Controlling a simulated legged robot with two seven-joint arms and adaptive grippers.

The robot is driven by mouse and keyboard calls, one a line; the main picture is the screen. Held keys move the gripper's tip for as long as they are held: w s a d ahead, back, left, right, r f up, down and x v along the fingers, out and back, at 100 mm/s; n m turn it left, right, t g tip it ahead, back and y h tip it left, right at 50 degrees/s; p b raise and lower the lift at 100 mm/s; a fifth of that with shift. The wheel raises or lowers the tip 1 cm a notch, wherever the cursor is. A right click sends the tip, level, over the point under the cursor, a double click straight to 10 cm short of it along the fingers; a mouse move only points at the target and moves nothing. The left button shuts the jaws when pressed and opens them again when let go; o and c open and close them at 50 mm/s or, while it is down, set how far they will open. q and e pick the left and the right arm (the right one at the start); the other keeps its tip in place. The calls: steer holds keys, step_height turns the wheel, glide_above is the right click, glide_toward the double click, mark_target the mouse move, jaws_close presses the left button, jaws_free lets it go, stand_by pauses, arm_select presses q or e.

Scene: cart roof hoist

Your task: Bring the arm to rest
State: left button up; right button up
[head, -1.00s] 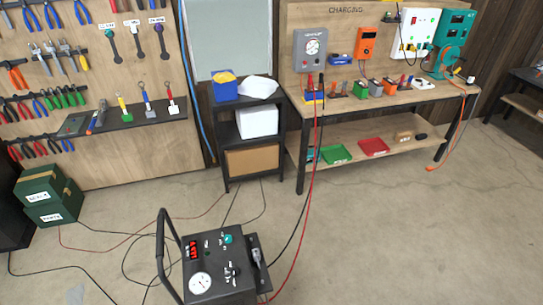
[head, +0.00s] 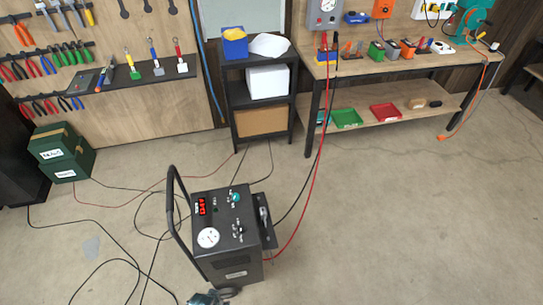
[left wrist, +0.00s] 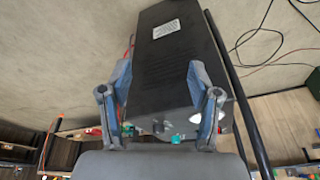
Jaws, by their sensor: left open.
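My left gripper (left wrist: 158,68) is open in the left wrist view, its two blue-grey fingers spread with nothing held between them. The black cart (left wrist: 170,85) lies beyond the fingers there; I cannot tell the exact gap. In the head view the cart (head: 235,262) stands upright on the floor, with a red display, a round white gauge and a tall black handle (head: 176,215). A blue-grey piece that looks like my left gripper (head: 205,298) shows at the bottom edge, in front of the cart near a wheel. My right gripper is not in view.
A charging bench (head: 400,68) with chargers and small trays stands at the back right, beside a black shelf (head: 230,92). Green boxes (head: 62,155) sit at the left below a tool wall. Cables cross the floor around the cart. The floor at right (head: 420,220) is clear.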

arm_select(q)
steer(key=s+f+g, duration=0.1)
steer(key=s+f, duration=0.2)
steer(key=f, duration=0.6)
steer(key=s+f, duration=0.3)
steer(key=f, duration=0.7)
steer(key=s+a+f+g+b, duration=0.1)
steer(key=s+a+f, duration=0.2)
steer(key=s+f, duration=0.9)
steer(key=s, duration=0.3)
steer(key=shift+a, duration=0.2)
